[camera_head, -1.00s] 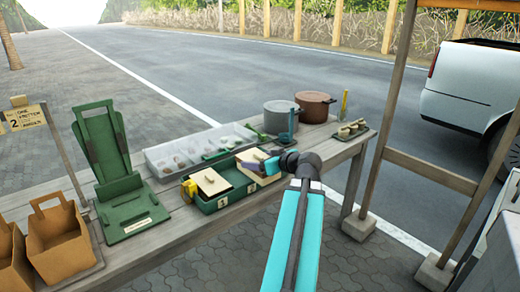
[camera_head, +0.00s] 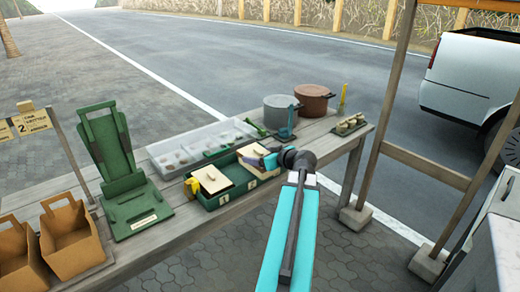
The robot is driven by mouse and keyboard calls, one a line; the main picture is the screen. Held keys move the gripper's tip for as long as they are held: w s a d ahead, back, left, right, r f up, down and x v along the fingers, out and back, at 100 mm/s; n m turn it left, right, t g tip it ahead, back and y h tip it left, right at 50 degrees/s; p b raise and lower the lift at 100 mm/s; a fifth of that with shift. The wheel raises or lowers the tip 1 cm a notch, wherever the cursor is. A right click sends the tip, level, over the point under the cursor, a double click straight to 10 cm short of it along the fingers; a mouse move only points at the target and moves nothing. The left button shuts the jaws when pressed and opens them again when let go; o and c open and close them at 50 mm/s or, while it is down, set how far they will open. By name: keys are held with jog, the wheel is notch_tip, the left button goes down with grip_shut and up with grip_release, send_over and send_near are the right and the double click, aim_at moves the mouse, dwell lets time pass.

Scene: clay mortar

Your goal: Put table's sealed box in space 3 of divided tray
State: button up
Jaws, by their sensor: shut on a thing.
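The divided tray (camera_head: 225,201) is green, with small pale labels on its front wall, and stands on the wooden table. One cream-topped box (camera_head: 212,179) sits in its left part. A second cream-topped box (camera_head: 250,153) is at the tray's right part, partly hidden by my gripper (camera_head: 265,162). My gripper reaches in from the right and is shut on this second box. The fingertips are small and partly hidden. I cannot tell whether the held box rests on the tray's floor or which number its space bears.
A clear compartmented bin (camera_head: 178,157) lies behind the tray. A grey pot (camera_head: 280,110) and a brown pot (camera_head: 314,100) stand at the back right. A green stand (camera_head: 120,180) and brown paper bags (camera_head: 70,236) are left. A wooden post (camera_head: 385,115) rises at right.

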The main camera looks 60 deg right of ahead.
jog(key=w+d+f+p, duration=0.1)
jog(key=w+d+p, duration=0.1)
jog(key=w+d, duration=0.3)
jog(key=d, duration=0.4)
jog(key=shift+w+d, duration=0.25)
jog(key=shift+f, duration=0.2)
jog(key=shift+f+p, duration=0.55)
jog(key=shift+f, duration=1)
jog(key=shift+f+b, duration=0.65)
jog(key=shift+b, duration=0.5)
jog(key=o, duration=1.1)
